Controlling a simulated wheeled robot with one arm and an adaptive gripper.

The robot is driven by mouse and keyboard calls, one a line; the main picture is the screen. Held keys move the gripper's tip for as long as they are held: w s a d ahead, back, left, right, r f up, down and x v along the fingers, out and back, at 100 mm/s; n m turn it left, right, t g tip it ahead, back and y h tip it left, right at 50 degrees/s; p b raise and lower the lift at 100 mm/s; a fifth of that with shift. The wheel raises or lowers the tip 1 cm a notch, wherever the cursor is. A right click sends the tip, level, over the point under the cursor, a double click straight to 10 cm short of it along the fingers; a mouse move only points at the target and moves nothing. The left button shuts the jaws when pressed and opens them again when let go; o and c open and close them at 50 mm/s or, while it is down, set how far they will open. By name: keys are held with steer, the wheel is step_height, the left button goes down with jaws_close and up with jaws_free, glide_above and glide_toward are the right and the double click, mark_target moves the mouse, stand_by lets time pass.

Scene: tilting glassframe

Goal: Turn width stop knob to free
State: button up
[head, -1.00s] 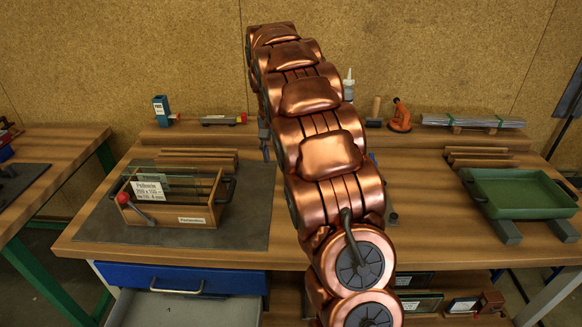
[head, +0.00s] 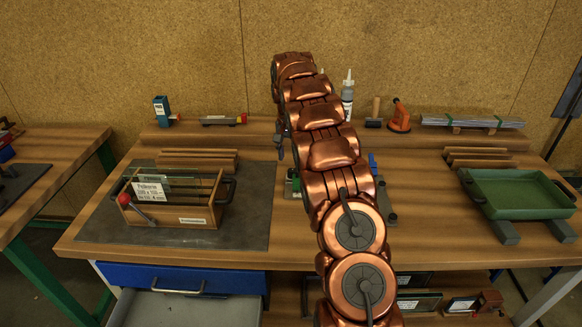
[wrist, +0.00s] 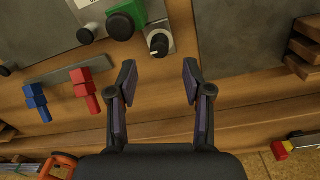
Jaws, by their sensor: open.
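In the wrist view a small black knob (wrist: 159,43) with a white mark sits on a light grey plate (wrist: 157,28); it looks like the width stop knob, but no readable label confirms this. My gripper (wrist: 158,78) is open and empty, its two fingers apart, with the knob beyond the fingertips and between their lines. In the head view my gripper (head: 280,150) shows small at the arm's far end, over the back of the bench. The knob is hidden behind my arm there.
Beside the knob are a larger black knob (wrist: 121,25), a green part (wrist: 128,10), and red (wrist: 84,84) and blue (wrist: 37,101) clamp-like pieces. A wooden box of glass (head: 190,199) stands left, a green tray (head: 520,193) right. A bottle (head: 347,95) stands on the back shelf.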

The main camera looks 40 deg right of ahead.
mark_target(291, 170)
steer(key=shift+s+f+p, duration=0.1)
steer(key=shift+f+p, duration=0.6)
steer(key=shift+f, duration=2.05)
jaws_close()
